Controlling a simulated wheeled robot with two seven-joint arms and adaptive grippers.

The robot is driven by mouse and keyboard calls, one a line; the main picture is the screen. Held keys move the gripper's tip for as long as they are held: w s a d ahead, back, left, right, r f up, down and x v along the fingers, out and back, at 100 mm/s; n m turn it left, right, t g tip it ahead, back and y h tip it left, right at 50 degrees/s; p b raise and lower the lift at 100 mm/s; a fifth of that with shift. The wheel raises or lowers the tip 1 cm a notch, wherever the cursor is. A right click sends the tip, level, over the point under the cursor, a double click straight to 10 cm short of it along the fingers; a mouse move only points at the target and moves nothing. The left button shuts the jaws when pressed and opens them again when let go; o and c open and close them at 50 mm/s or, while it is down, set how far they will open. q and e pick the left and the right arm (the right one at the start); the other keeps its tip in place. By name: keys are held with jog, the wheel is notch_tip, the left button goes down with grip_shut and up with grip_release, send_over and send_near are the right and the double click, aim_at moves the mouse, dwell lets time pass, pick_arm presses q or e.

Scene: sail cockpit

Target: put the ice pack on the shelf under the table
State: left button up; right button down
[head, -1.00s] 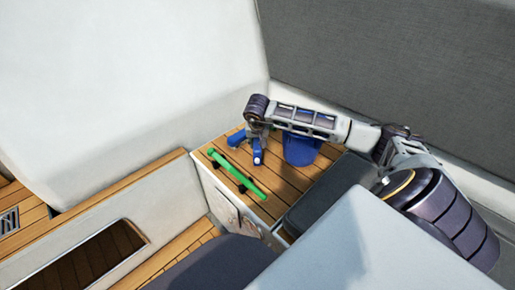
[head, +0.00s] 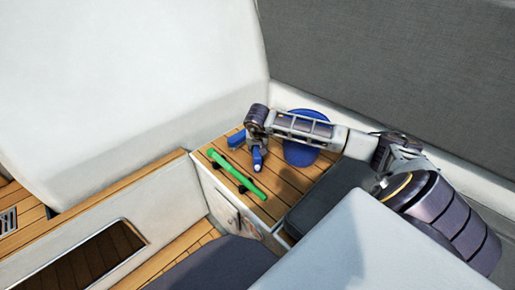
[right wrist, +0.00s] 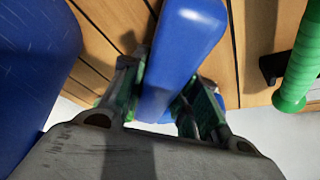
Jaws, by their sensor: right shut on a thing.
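A blue slab with a rounded end (right wrist: 185,50), which looks like the ice pack, is between the fingers of my right gripper (right wrist: 165,88). In the head view my right gripper (head: 251,144) is low over the slatted wooden top (head: 285,187). Blue ends of the slab (head: 257,160) stick out on both sides of it, and the fingers hide its middle. I cannot tell whether the slab touches the wood. The shelf under the table cannot be made out. My left gripper is not in view.
A green bar-like handle (head: 237,174) lies on the wooden top, left of the gripper. A larger rounded blue thing (head: 303,153) lies to the right, partly behind my arm. A dark cushion (head: 322,200) is beside it. A long opening (head: 80,262) is at lower left.

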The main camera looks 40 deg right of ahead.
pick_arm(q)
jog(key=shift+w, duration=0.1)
pick_arm(e)
jog(key=shift+f, duration=0.1)
jog(key=c, duration=1.1)
grip_release()
jog(key=shift+s+a+r, duration=0.15)
jog(key=shift+r, duration=0.55)
jog(key=p+v, duration=0.1)
jog(key=v, duration=0.3)
jog(key=shift+s+r+p, duration=0.1)
jog(key=shift+r+p, duration=0.2)
jog(key=shift+r, duration=0.1)
jog(key=p+v, duration=0.1)
jog(key=v, duration=0.3)
jog(key=shift+a+r, duration=0.15)
jog(key=shift+r, duration=0.1)
jog(key=shift+v, duration=0.75)
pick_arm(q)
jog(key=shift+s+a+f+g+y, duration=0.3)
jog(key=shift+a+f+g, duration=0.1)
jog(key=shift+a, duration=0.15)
